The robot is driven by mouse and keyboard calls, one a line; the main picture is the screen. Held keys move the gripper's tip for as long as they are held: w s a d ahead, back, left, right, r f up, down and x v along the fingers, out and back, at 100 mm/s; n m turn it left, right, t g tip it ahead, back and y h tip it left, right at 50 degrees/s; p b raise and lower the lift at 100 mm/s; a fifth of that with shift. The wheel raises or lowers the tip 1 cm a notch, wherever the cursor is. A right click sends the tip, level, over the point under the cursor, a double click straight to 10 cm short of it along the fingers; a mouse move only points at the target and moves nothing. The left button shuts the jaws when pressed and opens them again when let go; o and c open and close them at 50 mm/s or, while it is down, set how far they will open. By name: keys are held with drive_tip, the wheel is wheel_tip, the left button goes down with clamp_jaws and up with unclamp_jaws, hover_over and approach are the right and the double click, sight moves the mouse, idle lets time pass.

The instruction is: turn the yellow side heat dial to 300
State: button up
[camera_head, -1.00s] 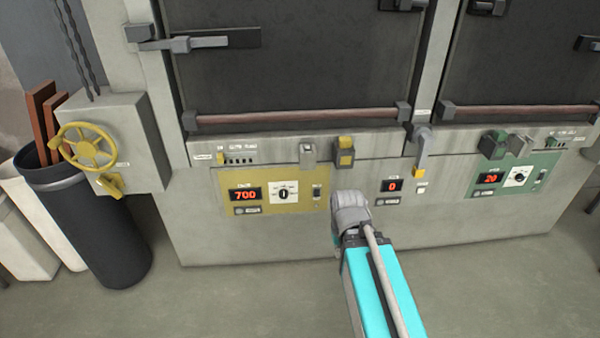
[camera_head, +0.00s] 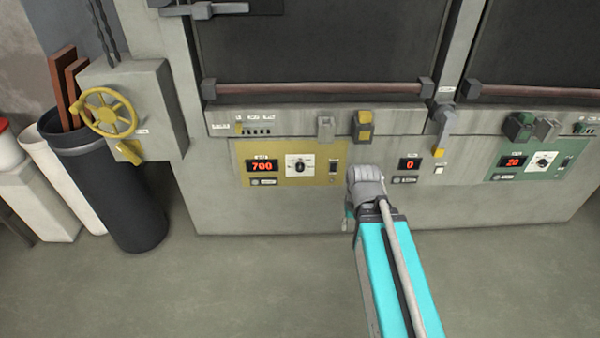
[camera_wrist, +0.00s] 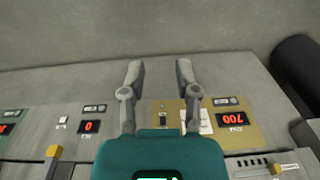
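The yellow panel (camera_head: 240,172) is on the front of the grey furnace, below the left door. Its heat dial (camera_head: 300,167) is a dark knob on a white plate, beside a red display (camera_head: 262,166) reading 700. In the wrist view, where the panel (camera_wrist: 250,130) appears upside down, part of the white dial plate (camera_wrist: 206,124) shows behind the right finger and the knob is hidden. My gripper (camera_wrist: 159,70) is open and empty, its two fingers spread apart. In the head view my arm's end is right of and below the dial, and the fingers are not clear.
A grey panel with a display (camera_head: 409,164) reading 0 and a green panel (camera_head: 560,159) reading 20 lie to the right. Latches (camera_head: 363,126) and a lever (camera_head: 441,130) jut out above. A yellow handwheel (camera_head: 108,112) and a black bin (camera_head: 120,205) stand left. The floor in front is clear.

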drive_tip(key=o, duration=0.6)
drive_tip(key=shift+m+t+y, duration=0.7)
drive_tip(key=shift+t+y, duration=0.1)
drive_tip(key=shift+t, duration=0.1)
drive_tip(key=w+a+f+b, duration=0.1)
drive_tip(key=w+f, duration=0.1)
drive_tip(key=w+a+f+b, duration=0.1)
drive_tip(key=w+a+b, duration=0.1)
drive_tip(key=shift+a+f+b, duration=0.15)
drive_tip(key=shift+f+b, duration=0.15)
drive_tip(key=shift+f, duration=0.1)
drive_tip(key=shift+c, duration=0.2)
drive_tip(key=w+a+f+m+t+y+b, duration=0.3)
drive_tip(key=w+a+m+t+b, duration=0.25)
drive_tip(key=w+b, duration=0.35)
drive_tip(key=w+a+f+m+t+y+b, duration=0.35)
drive_tip(key=w+a+m+b, duration=0.3)
drive_tip(key=w+b, duration=0.25)
drive_tip(key=m+t+h+b, duration=0.75)
drive_tip(key=m+b, duration=1.05)
drive_tip(key=m, duration=0.4)
approach(300, 169)
drive_tip(key=s, duration=0.4)
drive_tip(key=shift+s+a+m+g+h+p, duration=0.15)
drive_tip(key=shift+m+g+h+p, duration=0.15)
drive_tip(key=shift+h, duration=0.1)
drive_tip(key=shift+r, duration=0.1)
drive_tip(key=w, duration=1.4)
